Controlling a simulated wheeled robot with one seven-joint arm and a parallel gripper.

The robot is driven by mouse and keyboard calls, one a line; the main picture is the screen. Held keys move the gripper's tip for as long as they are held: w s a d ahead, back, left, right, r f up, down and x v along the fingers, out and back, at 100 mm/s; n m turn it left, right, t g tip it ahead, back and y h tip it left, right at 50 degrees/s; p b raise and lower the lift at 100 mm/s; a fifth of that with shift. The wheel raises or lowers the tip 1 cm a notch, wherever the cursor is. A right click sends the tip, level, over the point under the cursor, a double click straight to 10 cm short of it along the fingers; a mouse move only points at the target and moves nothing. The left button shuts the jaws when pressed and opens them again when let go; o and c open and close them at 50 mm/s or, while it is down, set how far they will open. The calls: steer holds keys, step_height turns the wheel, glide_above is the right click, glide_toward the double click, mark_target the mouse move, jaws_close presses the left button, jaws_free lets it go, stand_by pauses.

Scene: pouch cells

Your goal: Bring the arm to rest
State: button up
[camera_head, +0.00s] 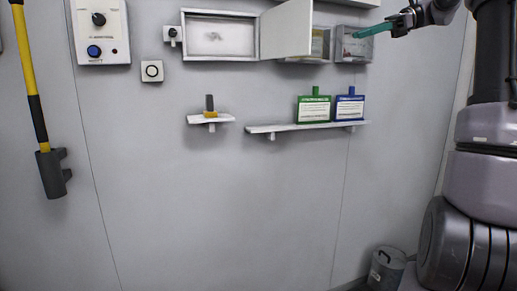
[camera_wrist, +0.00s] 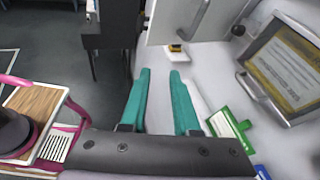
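My gripper (camera_head: 374,30) is raised at the upper right of the head view, its teal fingers pointing left, in front of the wall boxes. In the wrist view my gripper (camera_wrist: 160,72) shows two teal fingers standing apart with nothing between them. It is open and empty. My arm comes in from the right edge of the head view.
An open-doored wall cabinet (camera_head: 187,35) is at the top. A green pouch (camera_head: 314,108) and a blue pouch (camera_head: 349,107) stand on a shelf (camera_head: 262,130). A small shelf (camera_head: 194,119) holds a dark-and-yellow item. A bin (camera_head: 386,270) stands on the floor.

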steer(key=s+a+f+n+t+h, duration=0.1)
steer(key=s+a+f+n+h, duration=0.55)
steer(key=s+f, duration=0.5)
steer(key=s+f+n+t+h, duration=0.5)
steer(key=s+f, duration=0.3)
steer(key=s, duration=0.4)
steer(key=shift+s+d+f+n, duration=0.2)
steer(key=shift+d+f+n, duration=0.15)
steer(key=shift+n, duration=0.2)
